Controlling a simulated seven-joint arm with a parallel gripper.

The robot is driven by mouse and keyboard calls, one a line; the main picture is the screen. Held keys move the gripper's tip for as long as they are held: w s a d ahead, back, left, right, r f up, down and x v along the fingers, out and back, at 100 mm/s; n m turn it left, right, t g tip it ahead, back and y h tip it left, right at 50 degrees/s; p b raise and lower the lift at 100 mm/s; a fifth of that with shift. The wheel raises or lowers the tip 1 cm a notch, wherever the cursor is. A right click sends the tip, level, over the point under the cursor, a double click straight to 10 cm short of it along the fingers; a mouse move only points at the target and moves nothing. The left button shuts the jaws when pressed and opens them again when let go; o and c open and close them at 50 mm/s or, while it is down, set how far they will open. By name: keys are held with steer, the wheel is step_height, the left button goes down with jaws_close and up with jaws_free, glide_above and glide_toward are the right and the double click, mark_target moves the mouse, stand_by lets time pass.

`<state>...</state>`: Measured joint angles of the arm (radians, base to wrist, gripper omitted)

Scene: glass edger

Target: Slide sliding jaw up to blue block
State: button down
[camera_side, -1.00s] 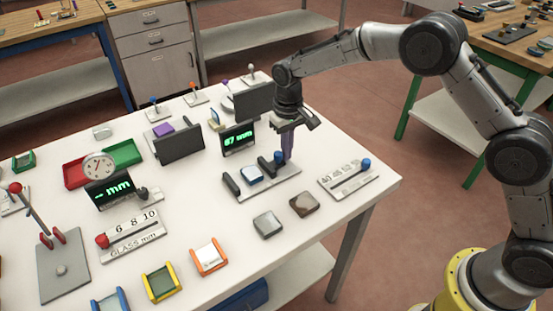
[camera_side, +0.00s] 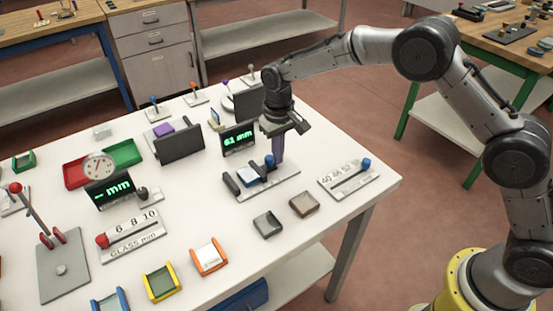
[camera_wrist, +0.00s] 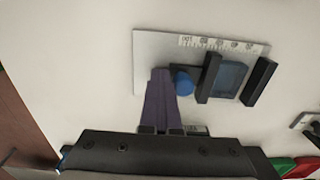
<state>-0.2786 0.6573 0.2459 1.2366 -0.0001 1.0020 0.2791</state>
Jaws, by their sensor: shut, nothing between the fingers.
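A blue block (camera_side: 247,177) sits on the metal gauge plate (camera_side: 278,184) between two dark jaws; it also shows in the wrist view (camera_wrist: 233,78). The fixed jaw (camera_wrist: 260,82) is on the block's right there. The sliding jaw (camera_wrist: 209,78) with its blue knob (camera_wrist: 182,81) is on the block's left, very close to it; I cannot tell if they touch. My gripper (camera_side: 278,162) has purple fingers, shut and empty. In the wrist view the fingertips (camera_wrist: 160,73) are beside the knob, on the side away from the block. The fingers partly hide the plate.
A display (camera_side: 238,138) behind the gauge reads 61 mm. A second scale with a blue knob (camera_side: 366,163) stands to the right. Two small trays, a grey one (camera_side: 267,224) and a brown one (camera_side: 304,205), lie in front.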

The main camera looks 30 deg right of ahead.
mark_target(275, 166)
steer(key=shift+a, duration=1.15)
steer(key=shift+d, duration=0.65)
steer(key=shift+r, duration=3.55)
